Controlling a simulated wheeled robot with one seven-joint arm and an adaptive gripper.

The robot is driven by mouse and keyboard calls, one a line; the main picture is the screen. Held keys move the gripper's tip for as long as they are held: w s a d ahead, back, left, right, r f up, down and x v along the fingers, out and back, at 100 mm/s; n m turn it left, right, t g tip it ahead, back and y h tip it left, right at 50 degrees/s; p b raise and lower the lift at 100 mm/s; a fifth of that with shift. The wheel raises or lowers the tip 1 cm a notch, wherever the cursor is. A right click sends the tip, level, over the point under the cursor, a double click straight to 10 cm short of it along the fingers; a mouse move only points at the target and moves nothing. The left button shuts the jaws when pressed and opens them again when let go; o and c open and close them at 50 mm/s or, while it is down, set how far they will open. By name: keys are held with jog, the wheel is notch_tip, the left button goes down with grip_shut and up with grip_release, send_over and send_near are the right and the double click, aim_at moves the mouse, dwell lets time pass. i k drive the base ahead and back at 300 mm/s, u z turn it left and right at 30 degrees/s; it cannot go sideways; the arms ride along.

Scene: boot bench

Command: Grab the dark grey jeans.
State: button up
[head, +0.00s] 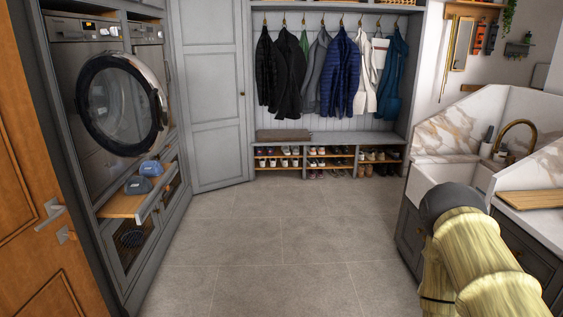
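I cannot clearly make out dark grey jeans. A flat grey-brown folded cloth or cushion (283,135) lies on the left part of the boot bench (345,138) at the back; it is too small to tell which it is. Two small blue-grey cloth items (151,168) lie on the pulled-out wooden shelf (120,206) under the open washer door, and they look like caps. My arm, in a pale yellow cover, shows at the lower right, but my gripper is not in view.
The round washer door (122,104) stands open at left. Several coats (339,75) hang above the bench, with shoes (330,162) in cubbies below. A sink counter (531,222) stands at right. The tiled floor (285,245) between is clear.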

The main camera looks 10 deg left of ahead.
aim_at(135, 185)
jog(key=u, duration=0.05)
jog(key=i, duration=1.65)
jog(key=u, duration=0.75)
jog(key=i, duration=1.55)
jog(key=u, duration=0.8)
